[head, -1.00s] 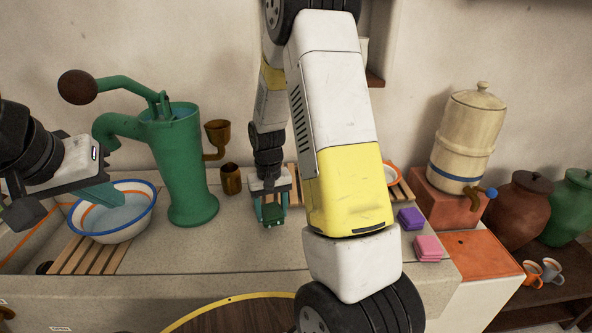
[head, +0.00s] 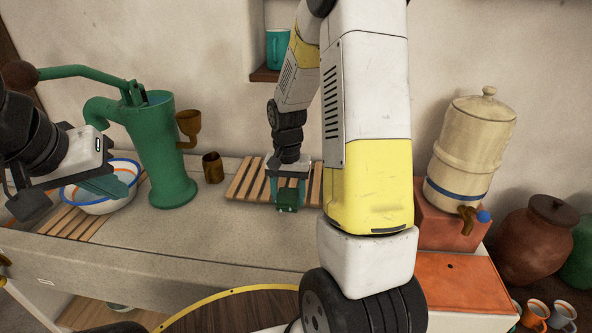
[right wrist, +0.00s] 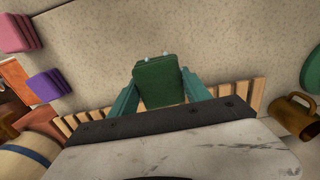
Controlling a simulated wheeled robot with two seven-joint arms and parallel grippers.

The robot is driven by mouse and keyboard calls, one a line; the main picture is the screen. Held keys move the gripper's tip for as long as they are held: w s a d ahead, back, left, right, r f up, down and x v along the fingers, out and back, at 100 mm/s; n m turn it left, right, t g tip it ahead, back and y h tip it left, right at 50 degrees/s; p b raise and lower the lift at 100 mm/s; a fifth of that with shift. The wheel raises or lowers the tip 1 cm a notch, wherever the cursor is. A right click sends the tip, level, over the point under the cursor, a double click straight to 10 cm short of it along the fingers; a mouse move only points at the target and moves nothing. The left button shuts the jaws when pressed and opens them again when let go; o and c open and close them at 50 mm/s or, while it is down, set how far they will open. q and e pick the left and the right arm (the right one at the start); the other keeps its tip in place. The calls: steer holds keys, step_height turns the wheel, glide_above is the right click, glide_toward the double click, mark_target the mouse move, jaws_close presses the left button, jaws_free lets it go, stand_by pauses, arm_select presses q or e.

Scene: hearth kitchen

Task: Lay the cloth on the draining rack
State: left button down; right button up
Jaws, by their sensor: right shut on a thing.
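A green folded cloth (head: 287,203) hangs between the fingers of my right gripper (head: 288,182). In the right wrist view the cloth (right wrist: 160,80) shows as a flat green block between the teal fingers. A slatted wooden rack (head: 243,184) lies on the counter behind and around the right gripper; its slats also show in the right wrist view (right wrist: 243,94). The cloth is near the rack's front edge in the picture; I cannot tell its height. My left gripper (head: 108,187) is over the bowl at the left, and its jaw gap is unclear.
A white bowl with a blue rim (head: 92,207) stands on another slatted piece (head: 70,225) at the left. A green pump (head: 165,150) and a brown cup (head: 213,168) stand left of the rack. A water crock (head: 470,150) is at right. The front counter is clear.

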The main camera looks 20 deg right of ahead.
glide_above(309, 190)
steer(key=shift+s+a+f, duration=0.1)
steer(key=shift+f, duration=2.35)
steer(key=shift+f, duration=0.15)
steer(key=o, duration=1.5)
